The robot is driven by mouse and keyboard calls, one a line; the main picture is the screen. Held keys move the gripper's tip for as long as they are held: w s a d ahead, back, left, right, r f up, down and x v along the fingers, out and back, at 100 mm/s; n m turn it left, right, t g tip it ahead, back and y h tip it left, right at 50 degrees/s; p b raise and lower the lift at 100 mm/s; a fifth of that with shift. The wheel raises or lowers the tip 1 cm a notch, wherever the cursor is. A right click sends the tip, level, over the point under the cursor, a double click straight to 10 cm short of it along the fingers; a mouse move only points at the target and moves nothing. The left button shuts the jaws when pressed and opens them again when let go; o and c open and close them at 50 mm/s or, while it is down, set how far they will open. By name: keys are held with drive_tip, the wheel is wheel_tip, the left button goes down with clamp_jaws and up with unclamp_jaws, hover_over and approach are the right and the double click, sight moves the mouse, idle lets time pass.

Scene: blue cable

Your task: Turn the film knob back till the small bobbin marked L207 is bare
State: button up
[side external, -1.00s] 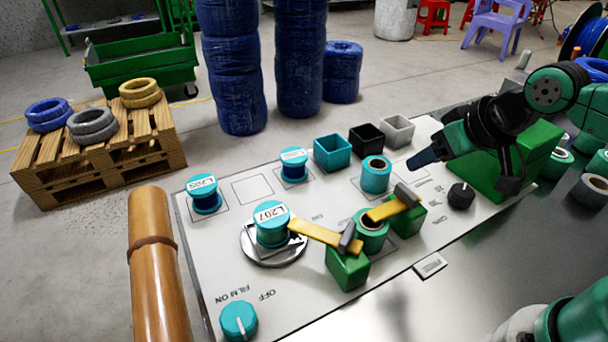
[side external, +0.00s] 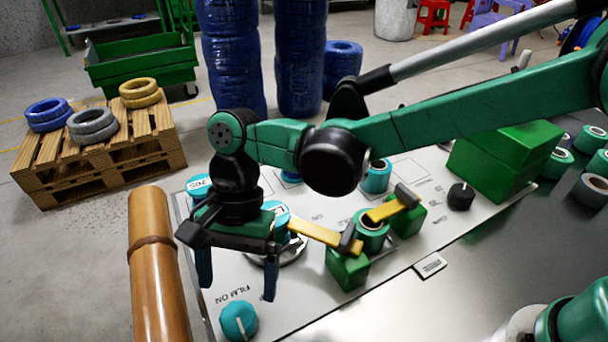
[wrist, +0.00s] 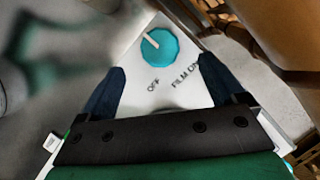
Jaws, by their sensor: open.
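The teal film knob (side external: 239,320) is at the panel's near left corner; its white pointer line faces away from the OFF and FILM ON print. In the wrist view the knob (wrist: 160,46) lies ahead of the gap between my fingers. My gripper (side external: 238,293) points down, open and empty, its fingertips close to the knob; I see no contact. The small bobbin L207 (side external: 283,223) stands on a round metal plate (side external: 291,250) behind my gripper. Most of it and its label are hidden, so I cannot tell whether it is bare.
A yellow-handled hammer-like tool (side external: 320,233) reaches from a green block (side external: 348,268) toward L207. Another bobbin (side external: 198,186) is partly hidden behind my wrist. A brown post (side external: 152,270) stands left of the panel. The panel right of the knob is clear.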

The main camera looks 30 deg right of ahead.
sight(238, 314)
drive_tip(key=shift+x, duration=2.65)
drive_tip(key=c, duration=1.3)
drive_tip(key=n, duration=0.2)
drive_tip(key=n+h, duration=0.1)
drive_tip(key=n, duration=0.1)
drive_tip(key=shift+w+n+g+h, duration=0.1)
drive_tip(key=shift+n+g+h, duration=0.2)
drive_tip(key=shift+g, duration=0.1)
drive_tip(key=o, duration=1.3)
